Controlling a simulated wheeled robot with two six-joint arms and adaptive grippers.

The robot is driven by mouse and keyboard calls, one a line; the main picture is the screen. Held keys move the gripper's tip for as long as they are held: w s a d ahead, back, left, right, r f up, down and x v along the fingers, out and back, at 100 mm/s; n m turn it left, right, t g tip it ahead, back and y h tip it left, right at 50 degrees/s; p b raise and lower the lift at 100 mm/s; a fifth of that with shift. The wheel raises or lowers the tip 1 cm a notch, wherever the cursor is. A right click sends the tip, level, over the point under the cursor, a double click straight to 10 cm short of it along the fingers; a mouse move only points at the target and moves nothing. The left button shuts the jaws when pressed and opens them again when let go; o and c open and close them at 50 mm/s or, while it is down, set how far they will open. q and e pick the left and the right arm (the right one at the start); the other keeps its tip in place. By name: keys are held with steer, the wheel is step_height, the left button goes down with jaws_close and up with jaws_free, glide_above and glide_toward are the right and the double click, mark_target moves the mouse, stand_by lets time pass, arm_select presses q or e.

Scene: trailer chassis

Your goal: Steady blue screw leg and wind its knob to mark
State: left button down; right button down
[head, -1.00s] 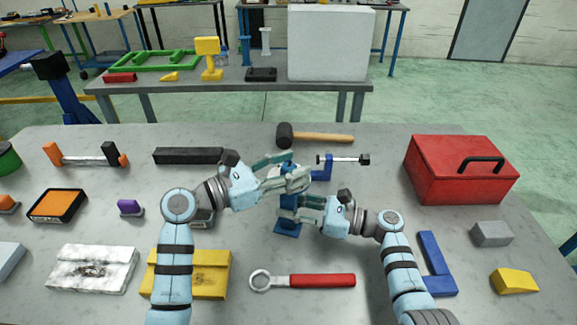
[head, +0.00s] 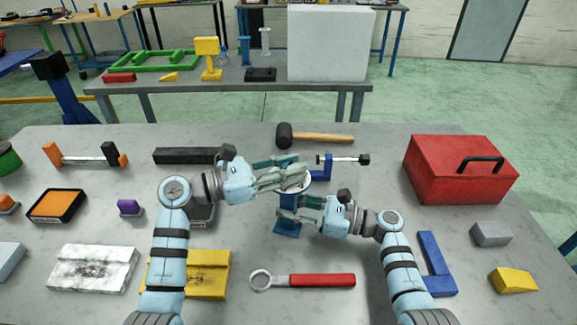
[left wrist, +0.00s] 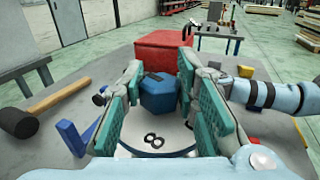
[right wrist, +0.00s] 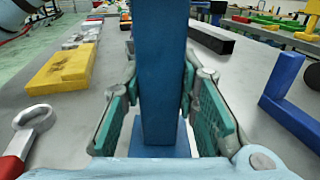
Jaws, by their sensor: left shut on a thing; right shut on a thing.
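The blue screw leg (head: 287,228) stands upright on the grey table, with its square post (right wrist: 161,80) and foot in the right wrist view. My right gripper (head: 287,208) is shut on the post, with one finger pad on each side. Above it, my left gripper (head: 290,177) is shut on the blue hexagonal knob (left wrist: 158,97) at the leg's top. Under the knob is a white disc (left wrist: 172,136) with small black marks (left wrist: 154,141). Which mark the knob lines up with cannot be told.
A blue clamp-like piece with a metal rod (head: 343,160) stands close behind the grippers. A hammer (head: 315,138) lies further back. A red-handled wrench (head: 310,281) lies in front, a yellow box (head: 205,273) front left, a red toolbox (head: 455,170) right.

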arm_select(q)
steer(key=shift+f+m+g+h, duration=0.1)
steer(key=shift+m+g+h, duration=0.2)
steer(key=shift+m+g, duration=1.1)
steer(key=shift+f+m+g+h, duration=0.1)
steer(key=shift+m+g+h, duration=0.2)
steer(key=shift+m+g, duration=1.1)
steer(key=shift+a+n+g, duration=0.1)
steer(key=shift+n+g, duration=0.3)
steer(key=shift+g, duration=0.5)
steer(key=c, duration=1.2)
jaws_free()
steer(key=shift+r, duration=0.15)
steer(key=shift+c, duration=0.2)
steer(key=a, duration=1.2)
steer(key=shift+w, duration=0.3)
